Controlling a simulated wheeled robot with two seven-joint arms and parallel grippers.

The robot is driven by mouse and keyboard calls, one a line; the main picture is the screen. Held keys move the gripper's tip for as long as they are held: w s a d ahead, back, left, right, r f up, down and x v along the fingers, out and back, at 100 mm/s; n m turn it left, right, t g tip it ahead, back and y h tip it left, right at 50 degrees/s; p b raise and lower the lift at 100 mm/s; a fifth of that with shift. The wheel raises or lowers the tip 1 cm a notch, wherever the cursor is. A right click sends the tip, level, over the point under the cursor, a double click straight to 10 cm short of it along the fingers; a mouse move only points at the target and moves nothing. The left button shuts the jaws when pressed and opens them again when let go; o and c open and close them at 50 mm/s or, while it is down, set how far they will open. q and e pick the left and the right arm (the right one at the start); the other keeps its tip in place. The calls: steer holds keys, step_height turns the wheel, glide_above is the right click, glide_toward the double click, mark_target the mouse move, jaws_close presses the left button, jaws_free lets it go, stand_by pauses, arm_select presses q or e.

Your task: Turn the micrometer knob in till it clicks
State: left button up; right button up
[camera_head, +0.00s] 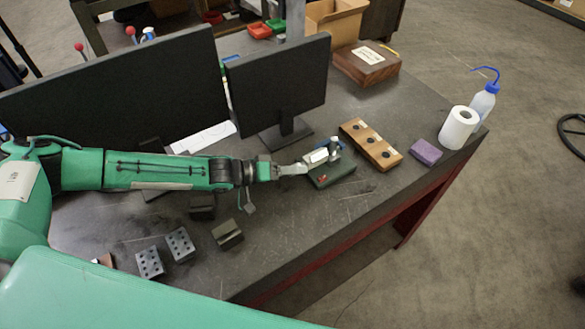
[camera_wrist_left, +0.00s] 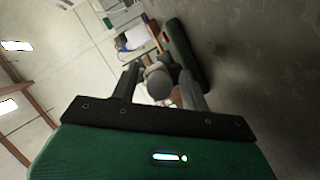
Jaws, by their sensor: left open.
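The micrometer (camera_head: 333,150) sits on a dark green stand (camera_head: 331,175) on the bench, right of my left gripper (camera_head: 297,168). In the left wrist view the grey round knob (camera_wrist_left: 157,81) faces the camera end-on, between the two fingers of my left gripper (camera_wrist_left: 160,76). The fingers stand apart on either side of the knob; whether either touches it I cannot tell. The green stand also shows in the left wrist view (camera_wrist_left: 186,52), beyond the right-hand finger. The gripper and its fingers hide part of the micrometer in the head view. My right gripper is out of view.
Two monitors (camera_head: 120,92) (camera_head: 280,85) stand behind my left arm. Metal blocks (camera_head: 180,244) lie front left.

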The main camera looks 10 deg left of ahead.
arm_select(q)
steer(key=c, duration=1)
steer(key=shift+m, duration=0.3)
steer(key=shift+r+m+t+y+p, duration=0.1)
steer(key=shift+m+t+y+p, duration=0.2)
steer(key=shift+m+y+p, duration=0.55)
steer(key=m+y+p, duration=0.1)
steer(key=m, duration=0.1)
steer(key=shift+m+t, duration=0.35)
steer(key=shift+t, duration=0.05)
steer(key=m+t+y, duration=0.1)
steer(key=m, duration=0.2)
steer(key=shift+t+y, duration=0.35)
steer(key=shift+t, duration=0.05)
steer(key=m+t+y, duration=0.1)
steer(key=m, duration=0.1)
steer(key=shift+m+b, duration=0.3)
steer(key=shift+m+t+y, duration=0.3)
steer(key=shift+m+t, duration=0.1)
steer(key=shift+m, duration=0.2)
